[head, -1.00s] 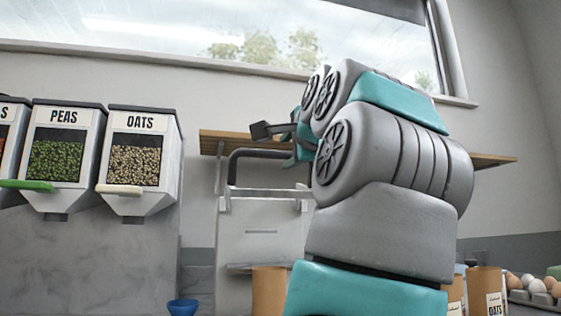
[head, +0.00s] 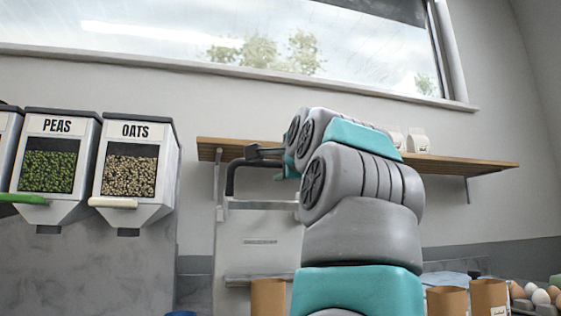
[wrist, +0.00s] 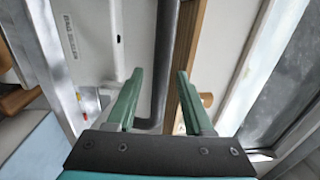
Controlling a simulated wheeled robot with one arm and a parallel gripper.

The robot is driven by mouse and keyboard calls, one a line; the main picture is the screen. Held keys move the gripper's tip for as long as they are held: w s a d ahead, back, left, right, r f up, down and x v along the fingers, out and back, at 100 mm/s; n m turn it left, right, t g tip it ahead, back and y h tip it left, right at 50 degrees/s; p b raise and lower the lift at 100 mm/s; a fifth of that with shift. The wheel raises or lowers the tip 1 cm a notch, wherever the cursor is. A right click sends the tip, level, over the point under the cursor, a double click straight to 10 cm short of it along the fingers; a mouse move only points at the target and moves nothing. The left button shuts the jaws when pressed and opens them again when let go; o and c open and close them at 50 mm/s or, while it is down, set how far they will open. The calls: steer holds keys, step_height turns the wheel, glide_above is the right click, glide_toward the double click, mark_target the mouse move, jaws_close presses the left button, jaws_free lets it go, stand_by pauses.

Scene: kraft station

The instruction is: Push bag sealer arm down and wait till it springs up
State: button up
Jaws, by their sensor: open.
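The bag sealer (head: 260,245) is a white upright unit against the wall below the shelf. Its dark bent handle arm (head: 231,178) is raised at the top. In the wrist view the handle arm (wrist: 168,45) runs as a dark bar between and beyond the fingers, and the white sealer body with its printed label (wrist: 115,40) is to the left. My gripper (wrist: 160,77) is open, with green fingers on either side of the bar in the picture. I cannot tell whether they touch it. In the head view my gripper (head: 264,151) is at about the handle's top, partly hidden by my arm.
A wooden shelf (head: 450,165) runs behind the sealer and my arm. Dispensers of peas (head: 50,165) and oats (head: 130,170) hang at left. Brown paper bags (head: 268,297) stand below, and eggs (head: 540,296) are at lower right.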

steer(key=shift+w, duration=0.2)
jaws_close()
stand_by(0.4)
stand_by(1.0)
